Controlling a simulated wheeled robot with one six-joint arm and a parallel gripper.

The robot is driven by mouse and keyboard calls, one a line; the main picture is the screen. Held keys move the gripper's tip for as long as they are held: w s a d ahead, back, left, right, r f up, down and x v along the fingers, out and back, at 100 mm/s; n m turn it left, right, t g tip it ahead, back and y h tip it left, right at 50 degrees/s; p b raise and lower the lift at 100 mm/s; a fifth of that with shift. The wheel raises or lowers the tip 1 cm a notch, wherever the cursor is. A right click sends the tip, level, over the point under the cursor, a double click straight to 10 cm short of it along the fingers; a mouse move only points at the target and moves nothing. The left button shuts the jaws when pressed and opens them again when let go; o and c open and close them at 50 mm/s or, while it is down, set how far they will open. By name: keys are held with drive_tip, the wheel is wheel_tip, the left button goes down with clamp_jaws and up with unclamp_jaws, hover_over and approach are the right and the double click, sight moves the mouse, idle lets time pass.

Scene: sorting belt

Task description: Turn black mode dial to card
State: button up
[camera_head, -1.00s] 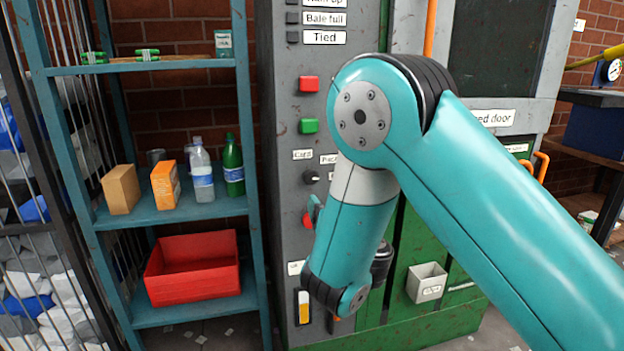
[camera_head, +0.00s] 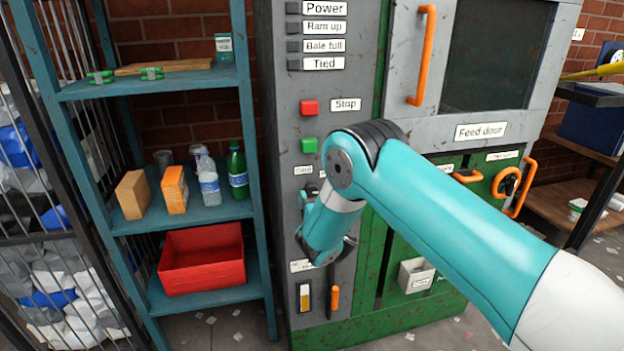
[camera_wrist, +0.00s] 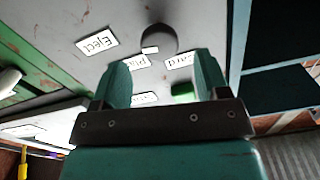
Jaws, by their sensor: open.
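The black mode dial (camera_wrist: 158,36) shows in the wrist view as a dark round knob with a small white mark on its lower edge. The card label (camera_wrist: 183,60) reads upside down to the lower right of it, and a label starting "Pla" (camera_wrist: 135,62) is to the lower left. The white mark is nearer the "Pla" side. My gripper (camera_wrist: 160,72) is open and empty, its two teal fingers spread wide. The dial appears just beyond the fingertips, between them across the picture, apparently untouched. In the head view my arm largely hides the dial; the card label (camera_head: 303,170) shows.
On the grey panel, a green button (camera_head: 309,145) and a red button (camera_head: 309,107) sit above. An Eject label (camera_wrist: 97,41) is beside the dial. An orange lever (camera_head: 335,298) is below. A blue shelf (camera_head: 180,222) with bottles, boxes and a red bin (camera_head: 200,280) stands left.

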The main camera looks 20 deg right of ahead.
sight(312, 191)
drive_tip(key=shift+w+p, duration=0.7)
drive_tip(key=shift+w, duration=1.75)
drive_tip(key=c, duration=0.9)
